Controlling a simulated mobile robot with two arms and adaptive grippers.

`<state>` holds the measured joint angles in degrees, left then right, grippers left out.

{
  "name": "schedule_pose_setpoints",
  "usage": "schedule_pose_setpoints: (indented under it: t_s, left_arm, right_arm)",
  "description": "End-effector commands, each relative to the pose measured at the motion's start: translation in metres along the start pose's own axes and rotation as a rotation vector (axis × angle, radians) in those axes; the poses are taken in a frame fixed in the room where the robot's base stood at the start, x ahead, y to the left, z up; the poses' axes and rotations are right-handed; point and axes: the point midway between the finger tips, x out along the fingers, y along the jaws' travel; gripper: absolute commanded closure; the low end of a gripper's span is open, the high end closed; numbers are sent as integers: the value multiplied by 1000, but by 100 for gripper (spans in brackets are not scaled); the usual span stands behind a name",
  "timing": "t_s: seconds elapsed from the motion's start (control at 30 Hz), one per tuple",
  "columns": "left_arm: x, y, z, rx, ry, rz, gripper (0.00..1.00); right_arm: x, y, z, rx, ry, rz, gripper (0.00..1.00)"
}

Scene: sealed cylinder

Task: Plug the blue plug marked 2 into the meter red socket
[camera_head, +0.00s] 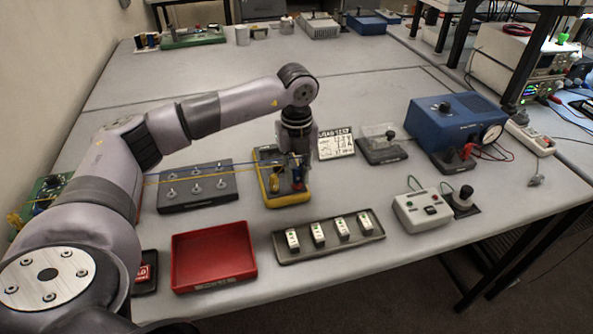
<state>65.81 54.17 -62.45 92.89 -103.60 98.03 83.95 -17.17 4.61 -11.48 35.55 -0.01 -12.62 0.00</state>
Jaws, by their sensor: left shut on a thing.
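The yellow-edged meter (262,163) lies on the table near the middle, partly hidden behind my left gripper. My left gripper (297,172) points down over the meter's right part. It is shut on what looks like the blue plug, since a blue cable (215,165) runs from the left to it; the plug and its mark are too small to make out. A small red spot (298,187), perhaps the red socket, shows just below the fingers. I cannot tell whether the plug touches it. A yellow cable (205,178) runs to the meter's left part. My right gripper is not in view.
A dark panel with several posts (198,190) lies left of the meter. A red tray (214,257) and a tray of white blocks (330,238) stand in front. A marked card (336,142), a clear-covered box (384,145) and a blue device (455,125) are to the right.

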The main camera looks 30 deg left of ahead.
Motion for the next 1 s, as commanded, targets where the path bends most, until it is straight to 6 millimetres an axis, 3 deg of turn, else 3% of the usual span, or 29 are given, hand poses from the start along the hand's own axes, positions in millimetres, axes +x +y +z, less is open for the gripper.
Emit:
schedule_pose_setpoints:
  t_s: [0.97, 1.0]
  left_arm:
    - [13, 0, 0, 0, 0, 0, 100]
    - [12, 0, 0, 0, 0, -1, 81]
  right_arm:
    - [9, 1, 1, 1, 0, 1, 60]
    - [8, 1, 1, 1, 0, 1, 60]
